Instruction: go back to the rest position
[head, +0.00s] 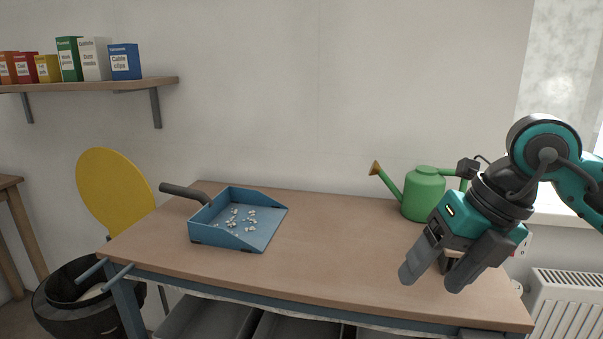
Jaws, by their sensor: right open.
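My right gripper (432,279) is open over the right end of the wooden workbench (325,250). Its fingers point down and to the left, and nothing shows between them. My right arm comes in from the right edge. My left gripper is not in view. A blue dustpan (263,236) with a dark handle sits on the left part of the bench, well apart from my gripper. Several small pale bits (236,216) lie in it.
A green watering can (422,194) stands behind my right gripper, partly hidden by my arm. A radiator (568,305) is at the lower right. The bench middle is clear.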

